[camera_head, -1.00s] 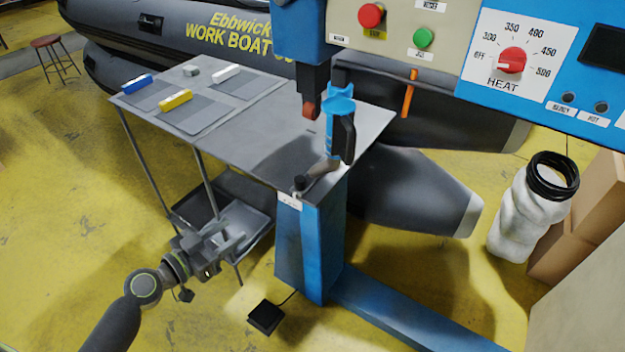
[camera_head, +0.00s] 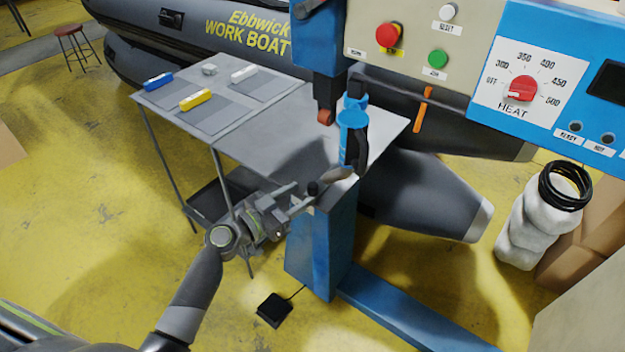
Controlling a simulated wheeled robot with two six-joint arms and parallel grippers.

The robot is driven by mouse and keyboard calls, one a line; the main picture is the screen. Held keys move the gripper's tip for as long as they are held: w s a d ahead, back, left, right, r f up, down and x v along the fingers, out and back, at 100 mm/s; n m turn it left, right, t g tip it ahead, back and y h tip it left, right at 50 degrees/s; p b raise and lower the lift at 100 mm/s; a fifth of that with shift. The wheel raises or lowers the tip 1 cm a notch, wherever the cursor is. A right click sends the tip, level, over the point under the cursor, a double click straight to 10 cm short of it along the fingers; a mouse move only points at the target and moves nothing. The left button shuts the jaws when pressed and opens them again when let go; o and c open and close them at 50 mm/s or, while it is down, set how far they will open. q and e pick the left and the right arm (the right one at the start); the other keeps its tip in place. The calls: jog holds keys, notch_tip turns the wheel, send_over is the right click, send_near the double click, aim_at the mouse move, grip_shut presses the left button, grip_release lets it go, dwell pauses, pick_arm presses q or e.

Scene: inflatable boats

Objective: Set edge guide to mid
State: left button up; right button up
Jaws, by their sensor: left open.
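A small black knob (camera_head: 313,188) stands at the front edge of the grey work table (camera_head: 268,140), just left of the blue machine post; I take it to be part of the edge guide, but its setting cannot be read. My left gripper (camera_head: 301,196) is open beside the knob, its fingers pointing right toward it. Whether a finger touches the knob cannot be told. The label below the knob is hidden behind the gripper. My right gripper is out of view.
A blue hot-air tool (camera_head: 353,130) with a black handle stands above the knob. A red roller (camera_head: 325,117) hangs nearby. The control panel (camera_head: 520,75) has a red heat dial. A black foot pedal (camera_head: 274,310) lies on the floor.

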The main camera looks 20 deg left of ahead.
aim_at(308, 190)
pick_arm(q)
jog(key=shift+p+x, duration=0.55)
jog(key=shift+x, duration=2.1)
grip_shut()
